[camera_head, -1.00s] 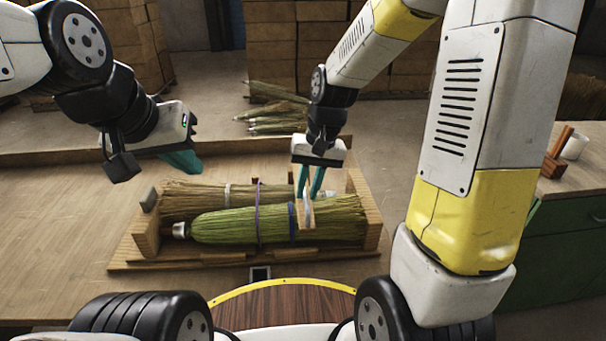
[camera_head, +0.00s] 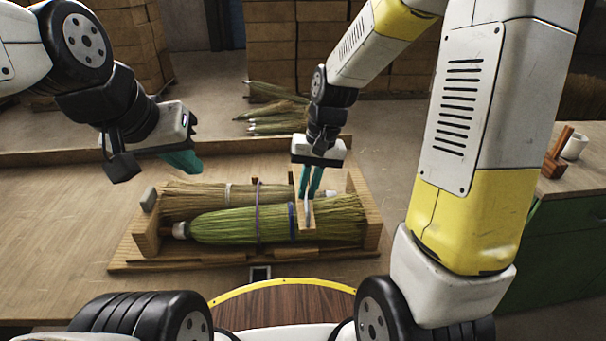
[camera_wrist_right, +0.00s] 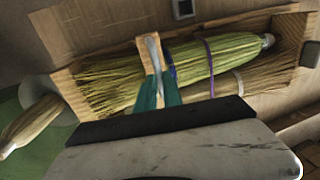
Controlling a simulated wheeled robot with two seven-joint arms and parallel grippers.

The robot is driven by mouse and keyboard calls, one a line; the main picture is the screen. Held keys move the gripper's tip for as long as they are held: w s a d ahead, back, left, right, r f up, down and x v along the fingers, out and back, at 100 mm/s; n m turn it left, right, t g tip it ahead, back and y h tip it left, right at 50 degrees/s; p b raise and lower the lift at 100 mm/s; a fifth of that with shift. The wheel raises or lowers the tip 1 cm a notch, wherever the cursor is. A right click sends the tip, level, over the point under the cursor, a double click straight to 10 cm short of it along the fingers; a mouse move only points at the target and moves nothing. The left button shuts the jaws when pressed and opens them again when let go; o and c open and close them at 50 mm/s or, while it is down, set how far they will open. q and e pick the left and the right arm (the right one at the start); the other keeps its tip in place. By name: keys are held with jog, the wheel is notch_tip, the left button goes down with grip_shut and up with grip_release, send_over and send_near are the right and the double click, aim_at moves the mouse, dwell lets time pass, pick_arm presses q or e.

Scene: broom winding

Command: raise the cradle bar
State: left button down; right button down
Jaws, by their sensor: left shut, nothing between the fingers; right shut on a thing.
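The cradle bar (camera_head: 307,214) is a short pale wooden bar across the right part of a green broom (camera_head: 235,222). It also shows in the right wrist view (camera_wrist_right: 146,44), over the bristles. My right gripper (camera_head: 309,194) points down with its teal fingers shut on the bar. Those fingers show in the right wrist view (camera_wrist_right: 158,88), with a pale strip between them; the exact contact is partly hidden. The bar still lies low, close to the bristles.
The wooden cradle (camera_head: 147,238) holds the green broom and a tan broom (camera_head: 190,200) behind it. A grey block (camera_head: 149,198) is at its left end. Several brooms (camera_head: 275,112) lie beyond the table. The table's left side (camera_head: 60,230) is clear.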

jog(key=shift+r, duration=0.1)
dwell(0.6)
jog(key=shift+w+r+g, duration=0.3)
jog(key=shift+w+r, duration=0.05)
jog(key=shift+r, duration=0.2)
jog(key=w+r+g, duration=0.6)
jog(key=w+r, duration=0.2)
jog(key=r, duration=0.1)
jog(key=shift+r+m, duration=0.3)
jog(key=shift+m, duration=0.1)
jog(key=shift+w, duration=0.1)
